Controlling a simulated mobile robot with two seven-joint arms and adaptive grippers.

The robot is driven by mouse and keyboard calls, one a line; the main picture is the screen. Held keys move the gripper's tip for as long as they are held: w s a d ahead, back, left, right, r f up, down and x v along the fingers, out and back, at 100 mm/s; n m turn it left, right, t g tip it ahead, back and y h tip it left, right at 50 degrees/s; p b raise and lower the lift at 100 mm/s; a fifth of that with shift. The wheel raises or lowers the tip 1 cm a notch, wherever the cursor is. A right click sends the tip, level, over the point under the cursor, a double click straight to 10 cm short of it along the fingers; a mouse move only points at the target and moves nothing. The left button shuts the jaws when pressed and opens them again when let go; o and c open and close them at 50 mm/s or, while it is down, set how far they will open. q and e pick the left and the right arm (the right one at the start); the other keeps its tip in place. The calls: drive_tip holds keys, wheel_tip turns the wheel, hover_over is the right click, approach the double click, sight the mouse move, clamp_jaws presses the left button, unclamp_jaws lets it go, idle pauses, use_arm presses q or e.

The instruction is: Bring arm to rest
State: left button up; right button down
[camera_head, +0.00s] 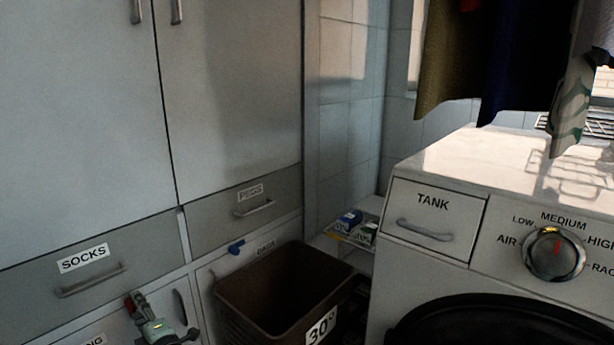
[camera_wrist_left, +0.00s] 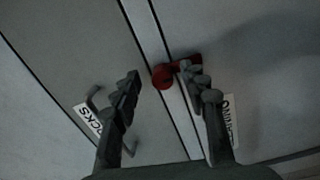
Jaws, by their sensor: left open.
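My left gripper (camera_head: 148,318) is low at the left in the head view, in front of the cabinet fronts below the SOCKS drawer (camera_head: 95,262). In the left wrist view its two fingers (camera_wrist_left: 160,76) are apart with nothing held between them. A red knob-like piece (camera_wrist_left: 164,78) shows beyond the fingertips, at the seam between two cabinet fronts. Part of the right finger overlaps it in the picture; whether they touch I cannot tell. My right gripper is not in view.
A brown basket marked 30° (camera_head: 280,318) stands right of my left gripper. A blue knob (camera_head: 236,246) is on the cabinet behind it. A white machine with a TANK drawer (camera_head: 433,215) stands at the right. Clothes (camera_head: 500,60) hang above it.

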use_arm(q)
drive_tip(key=s+d+f+m+t+h, duration=0.1)
drive_tip(key=s+d+f+m+h, duration=0.45)
drive_tip(key=d+m+h, duration=0.35)
drive_tip(key=s+d+f+m+h, duration=0.45)
drive_tip(key=d+f+m, duration=0.25)
drive_tip(key=m, duration=0.3)
drive_tip(key=s+f+m+g, duration=0.4)
drive_tip(key=s+f+g, duration=0.1)
drive_tip(key=s, duration=0.8)
drive_tip(key=s+a+f+m+g+y, duration=0.1)
drive_tip(key=s+f+m+g, duration=0.3)
drive_tip(key=s, duration=1)
drive_tip(key=shift+s+a+f+g, duration=0.15)
drive_tip(key=shift+a+f+g, duration=0.1)
drive_tip(key=shift+f+g, duration=0.4)
drive_tip(key=shift+y, duration=0.25)
